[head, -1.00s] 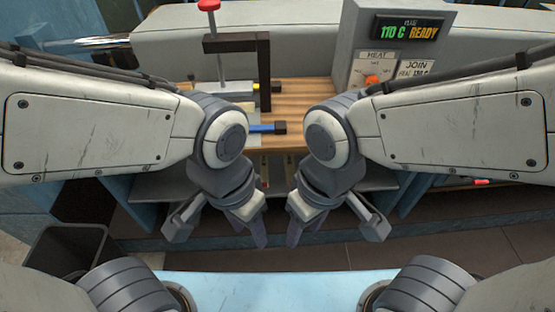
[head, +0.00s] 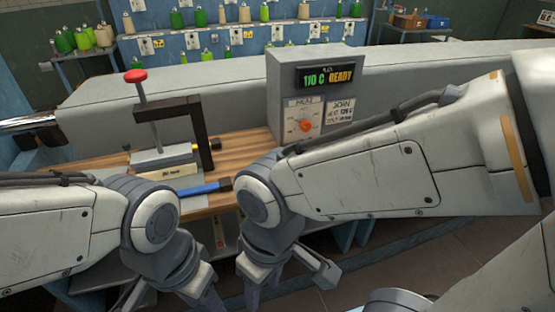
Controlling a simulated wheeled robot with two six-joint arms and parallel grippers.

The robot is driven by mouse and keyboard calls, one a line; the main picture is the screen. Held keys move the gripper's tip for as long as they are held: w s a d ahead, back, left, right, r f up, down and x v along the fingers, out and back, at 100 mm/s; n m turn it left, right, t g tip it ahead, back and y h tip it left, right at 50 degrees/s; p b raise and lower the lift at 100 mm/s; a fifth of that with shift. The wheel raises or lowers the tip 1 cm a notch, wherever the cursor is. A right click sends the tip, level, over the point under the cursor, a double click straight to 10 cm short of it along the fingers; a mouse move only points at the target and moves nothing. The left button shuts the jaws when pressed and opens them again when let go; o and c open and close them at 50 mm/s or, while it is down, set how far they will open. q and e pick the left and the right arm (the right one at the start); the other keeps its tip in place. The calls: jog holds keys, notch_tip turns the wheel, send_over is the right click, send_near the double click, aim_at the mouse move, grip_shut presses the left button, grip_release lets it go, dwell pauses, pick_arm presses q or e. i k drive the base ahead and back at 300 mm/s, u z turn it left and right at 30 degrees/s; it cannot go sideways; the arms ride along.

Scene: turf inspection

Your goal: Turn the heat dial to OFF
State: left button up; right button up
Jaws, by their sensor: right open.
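The heat dial (head: 305,125) is an orange knob on a white plate marked HEAT, on the front of a grey control box (head: 284,88). The box's display (head: 328,75) reads 110 C READY. Which mark the dial points to is too small to tell. My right gripper (head: 262,298) is open and empty, low in front of the bench, below and left of the dial and apart from it. My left gripper (head: 205,305) hangs low to its left, its fingers cut off by the bottom edge, so its opening is unclear.
A press with a red knob (head: 135,76) and a black frame stands on the wooden bench top (head: 110,172), left of the box. A blue-handled tool (head: 200,188) lies in front of it. Shelves of green and tan spools (head: 200,16) stand behind. My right arm crosses before the box's lower right.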

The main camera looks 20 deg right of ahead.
aim_at(305, 126)
jog(key=z, duration=1.5)
jog(key=i, duration=0.45)
jog(key=u, duration=1.55)
